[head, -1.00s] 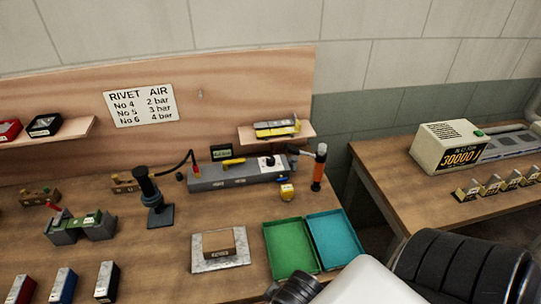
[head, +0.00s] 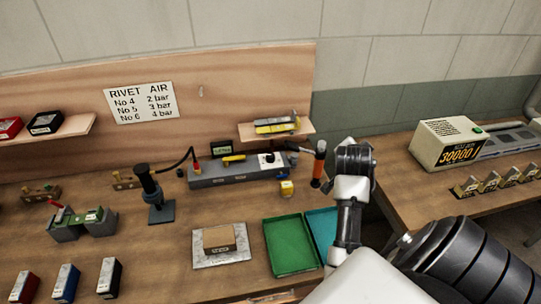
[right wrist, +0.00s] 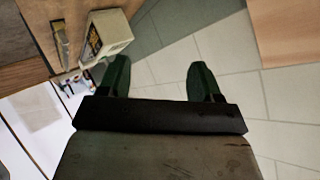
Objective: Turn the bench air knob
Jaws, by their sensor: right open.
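A long grey air unit (head: 235,175) stands at the back of the wooden bench. A dark knob on a white dial (head: 269,158) sits on its right end, and a small dark display (head: 221,149) stands behind it. My right arm reaches up at the right of the bench in the head view, its dark end right of the orange-handled tool and apart from the knob. In the right wrist view my right gripper (right wrist: 160,82) is open, with two dark green fingers spread and nothing between them. The knob is not visible there. My left gripper is out of view.
An orange-handled tool (head: 319,164) stands upright between the unit and my right arm. A small yellow item (head: 287,188) lies before the unit. A shelf (head: 290,133) is above. Green (head: 291,246) and blue (head: 318,222) trays lie in front, the blue partly hidden by my arm.

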